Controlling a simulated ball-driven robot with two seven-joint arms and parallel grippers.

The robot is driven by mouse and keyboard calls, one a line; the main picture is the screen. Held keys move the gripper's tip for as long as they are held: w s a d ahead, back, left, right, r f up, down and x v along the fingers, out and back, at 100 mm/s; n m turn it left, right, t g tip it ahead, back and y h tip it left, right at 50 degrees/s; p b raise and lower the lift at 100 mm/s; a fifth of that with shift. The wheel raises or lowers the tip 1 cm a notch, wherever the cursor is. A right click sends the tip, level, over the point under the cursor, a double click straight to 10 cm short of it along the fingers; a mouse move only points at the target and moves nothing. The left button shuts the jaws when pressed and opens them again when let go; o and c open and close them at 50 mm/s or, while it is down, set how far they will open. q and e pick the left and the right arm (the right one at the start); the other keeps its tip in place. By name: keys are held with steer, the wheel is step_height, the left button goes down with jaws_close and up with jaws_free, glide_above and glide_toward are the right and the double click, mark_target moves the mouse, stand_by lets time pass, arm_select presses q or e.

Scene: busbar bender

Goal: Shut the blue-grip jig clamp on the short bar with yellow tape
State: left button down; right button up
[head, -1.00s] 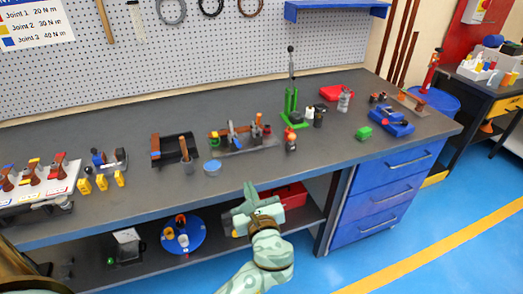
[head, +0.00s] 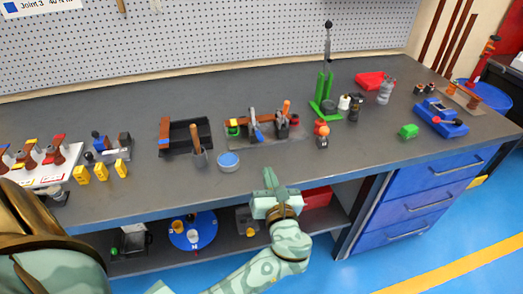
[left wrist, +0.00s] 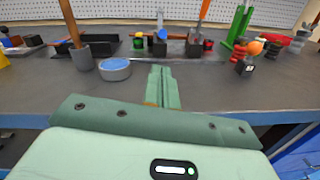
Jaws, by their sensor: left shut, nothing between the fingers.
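The bending jig (head: 262,143) stands mid-bench on a dark base, with a copper-coloured bar (head: 240,121) across it. A grey clamp with a blue part (head: 256,134) is near its middle; the blue part also shows in the left wrist view (left wrist: 162,35). An upright orange grip (head: 285,107) stands to its right. My pale-green left gripper (head: 270,178) is shut and empty. It is in front of the jig at the bench's front edge, apart from it. My right gripper is out of view.
Left of the jig are a round blue-topped tin (head: 228,162), a cup with a wooden handle (head: 198,158) and a black tray (head: 205,132). On its right are an orange-topped figure (head: 322,130) and a green stand (head: 324,90). The bench front strip is clear.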

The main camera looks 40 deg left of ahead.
arm_select(q)
steer(key=b+x, duration=0.2)
steer(key=x, duration=0.6)
steer(key=shift+w+a+f, duration=0.1)
steer(key=shift+w+a, duration=0.1)
steer(key=shift+w, duration=0.05)
steer(key=shift+w+a, duration=0.5)
steer(key=shift+a, duration=0.05)
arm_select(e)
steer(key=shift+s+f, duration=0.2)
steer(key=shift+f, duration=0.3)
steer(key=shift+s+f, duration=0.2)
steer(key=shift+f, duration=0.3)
